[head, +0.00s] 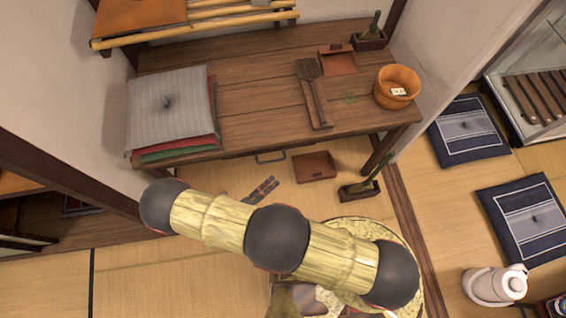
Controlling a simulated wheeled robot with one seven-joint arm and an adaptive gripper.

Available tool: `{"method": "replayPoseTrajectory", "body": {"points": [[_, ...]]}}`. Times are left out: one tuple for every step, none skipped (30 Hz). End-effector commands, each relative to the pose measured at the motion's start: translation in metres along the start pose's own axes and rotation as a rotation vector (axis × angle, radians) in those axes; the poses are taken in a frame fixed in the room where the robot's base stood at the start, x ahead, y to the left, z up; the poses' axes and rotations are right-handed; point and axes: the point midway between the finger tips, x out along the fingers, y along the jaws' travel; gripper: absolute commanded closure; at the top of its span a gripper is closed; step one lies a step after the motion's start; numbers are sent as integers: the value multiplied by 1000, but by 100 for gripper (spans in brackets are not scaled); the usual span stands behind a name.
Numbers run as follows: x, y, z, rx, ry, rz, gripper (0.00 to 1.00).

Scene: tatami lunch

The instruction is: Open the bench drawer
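The wooden bench (250,119) stands against the wall at the top middle. A small dark metal handle (270,157) hangs at its front edge, just left of the middle. The drawer front is seen steeply from above and mostly hidden under the bench top; no open drawer box shows. My arm of bamboo-like links and dark round joints crosses the lower middle, in front of the bench and apart from the handle. My gripper is not visible.
Folded cushions (172,108), a slatted wooden tool (314,92) and an orange bucket (397,87) rest on the bench. A brown tray (314,166), a patterned strip (262,190) and a planter (360,190) lie below its front. Floor cushions (468,130) lie right.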

Motion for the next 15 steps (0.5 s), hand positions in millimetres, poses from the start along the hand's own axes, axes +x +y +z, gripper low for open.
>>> {"method": "replayPoseTrajectory", "body": {"points": [[-3,3,16,-50,-37,1,73],[-5,5,25,-85,-60,2,73],[-8,6,36,-132,-87,-3,73],[-9,6,44,-167,-106,-7,73],[-11,6,50,-202,-124,-12,73],[-12,5,57,-249,-142,-22,73],[-13,4,60,-286,-154,-30,73],[-13,3,62,-320,-162,-38,73],[-13,1,64,-359,-168,-48,73],[-13,0,65,-385,-168,-55,73],[-13,-1,65,-407,-167,-60,73],[-13,-1,65,-429,-166,-64,73],[-13,-1,65,-441,-165,-65,73],[-12,-1,65,-449,-165,-66,73],[-10,-1,65,-457,-164,-66,73]]}}
